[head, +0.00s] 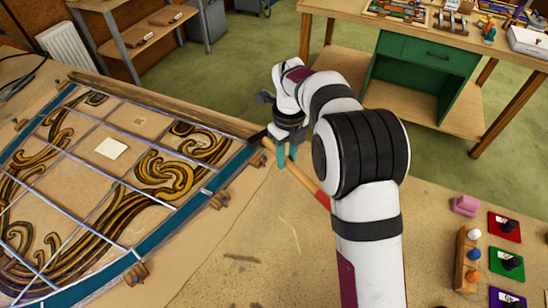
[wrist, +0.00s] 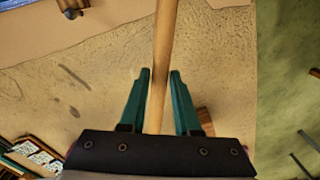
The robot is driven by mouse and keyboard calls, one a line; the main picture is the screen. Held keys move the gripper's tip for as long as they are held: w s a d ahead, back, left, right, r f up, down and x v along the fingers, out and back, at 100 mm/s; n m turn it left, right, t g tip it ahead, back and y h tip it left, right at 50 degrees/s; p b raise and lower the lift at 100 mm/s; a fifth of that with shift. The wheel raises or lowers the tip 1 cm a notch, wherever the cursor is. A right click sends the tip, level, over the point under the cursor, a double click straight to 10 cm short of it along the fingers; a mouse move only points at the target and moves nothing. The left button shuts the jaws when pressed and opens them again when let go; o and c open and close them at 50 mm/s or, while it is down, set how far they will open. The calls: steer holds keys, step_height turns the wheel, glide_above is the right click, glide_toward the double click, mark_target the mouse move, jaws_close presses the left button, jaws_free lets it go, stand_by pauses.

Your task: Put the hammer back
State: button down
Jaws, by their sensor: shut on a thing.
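The hammer (head: 307,182) has a pale wooden handle with a red section towards its lower right end. A dark piece at the handle's upper left end, by the panel's corner, looks like its head, but I cannot tell surely. My gripper (head: 287,158) has teal fingers and is shut on the handle, above the near bench. In the wrist view the handle (wrist: 165,40) runs upright between the fingertips of the gripper (wrist: 160,73); the hammer head is not visible there. My arm hides part of the handle's surroundings in the head view.
The leaded panel (head: 111,149) lies left, edged by a teal border and wooden blocks. Coloured pads (head: 505,228) and a wooden holder with knobs (head: 467,262) are at right. The far bench (head: 470,48) carries trays and tools. The near bench's middle (head: 250,245) is mostly clear.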

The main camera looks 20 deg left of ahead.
steer(key=shift+d+f+n, duration=0.1)
steer(key=shift+d+n, duration=0.15)
steer(key=shift+n, duration=0.55)
steer(key=d+f+n, duration=0.2)
steer(key=d+n, duration=0.2)
steer(key=n, duration=2.4)
glide_toward(310, 207)
step_height(310, 207, down, 6)
steer(key=shift+s+f, duration=0.1)
steer(key=c, duration=0.5)
jaws_free()
steer(key=shift+c, duration=0.2)
